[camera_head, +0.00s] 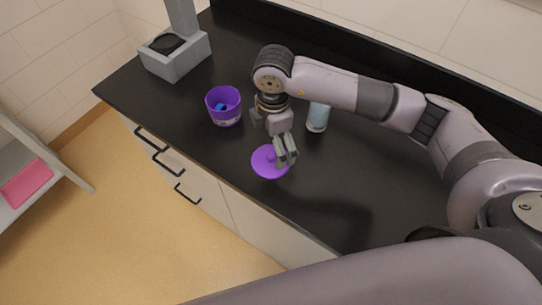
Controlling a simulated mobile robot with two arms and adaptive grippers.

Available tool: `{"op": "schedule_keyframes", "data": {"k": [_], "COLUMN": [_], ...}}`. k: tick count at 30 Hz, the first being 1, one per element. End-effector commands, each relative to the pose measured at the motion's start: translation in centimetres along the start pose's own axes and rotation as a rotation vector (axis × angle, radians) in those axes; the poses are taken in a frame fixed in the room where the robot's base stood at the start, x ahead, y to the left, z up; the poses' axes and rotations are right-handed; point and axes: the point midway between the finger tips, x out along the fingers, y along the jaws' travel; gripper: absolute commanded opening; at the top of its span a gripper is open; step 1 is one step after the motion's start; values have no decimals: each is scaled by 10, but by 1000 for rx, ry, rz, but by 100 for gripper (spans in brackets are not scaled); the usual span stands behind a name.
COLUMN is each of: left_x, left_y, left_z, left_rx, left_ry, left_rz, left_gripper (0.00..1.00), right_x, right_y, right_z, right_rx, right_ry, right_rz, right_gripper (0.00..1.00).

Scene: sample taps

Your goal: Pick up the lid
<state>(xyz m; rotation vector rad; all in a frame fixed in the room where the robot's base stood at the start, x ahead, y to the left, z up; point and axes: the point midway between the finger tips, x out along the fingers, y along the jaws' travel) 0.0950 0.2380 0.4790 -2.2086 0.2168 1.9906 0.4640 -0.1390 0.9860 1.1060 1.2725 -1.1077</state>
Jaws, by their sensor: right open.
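The purple lid (265,164) lies on the black counter near its front edge, with a small knob on top. My right gripper (286,157) is open, with its fingers at the right side of the lid, partly covering it. I cannot tell whether the fingers touch the lid. A purple pot (224,106) with a blue thing inside stands on the counter, up and left of the lid. My left gripper does not show.
A light blue and white container (317,118) stands behind my right gripper, partly hidden by my arm. A grey device (175,55) stands at the counter's far left end. The black counter (345,195) is clear right of the lid. Drawers with handles lie below its front edge.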

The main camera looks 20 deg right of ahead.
Motion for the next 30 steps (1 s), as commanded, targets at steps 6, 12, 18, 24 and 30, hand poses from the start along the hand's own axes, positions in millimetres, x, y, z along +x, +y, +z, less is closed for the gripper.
{"op": "schedule_keyframes", "data": {"k": [6, 12, 18, 24, 30], "left_x": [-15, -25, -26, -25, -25], "left_y": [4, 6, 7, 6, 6], "left_z": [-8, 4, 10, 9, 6], "left_rx": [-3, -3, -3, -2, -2], "left_ry": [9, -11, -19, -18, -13], "left_rz": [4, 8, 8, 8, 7], "left_gripper": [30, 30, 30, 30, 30], "right_x": [17, 47, 55, 55, 54], "right_y": [-2, -2, -1, -1, -1], "right_z": [3, 4, 4, 4, 4], "right_rx": [2, 1, 0, 0, 0], "right_ry": [-2, 0, -1, 0, 0], "right_rz": [-4, -2, 1, 1, 1], "right_gripper": [100, 100, 100, 95, 81]}}
